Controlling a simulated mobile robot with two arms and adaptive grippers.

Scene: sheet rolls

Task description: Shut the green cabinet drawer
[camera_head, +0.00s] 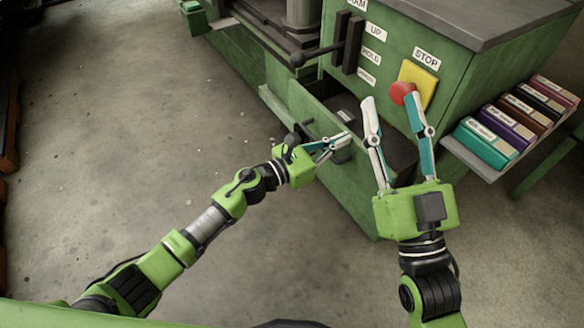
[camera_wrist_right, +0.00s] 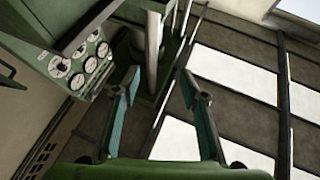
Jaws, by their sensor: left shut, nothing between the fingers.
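The green cabinet (camera_head: 456,90) stands at the upper right in the head view. Its drawer (camera_head: 345,180) is pulled out, with the dark inside showing behind its green front. My left gripper (camera_head: 346,137) is shut and empty, its fingertips at the drawer front near the dark handle; whether they touch it I cannot tell. My right gripper (camera_head: 391,99) is open and empty, raised in front of the cabinet and overlapping the drawer's right part in the picture. Its open fingers also show in the right wrist view (camera_wrist_right: 162,84).
A red button (camera_head: 402,92) on a yellow plate sits on the cabinet, behind the right fingers. A shelf (camera_head: 472,163) at the right holds several coloured boxes. Concrete floor at the left is clear. The right wrist view shows several round gauges (camera_wrist_right: 77,81) on a green panel.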

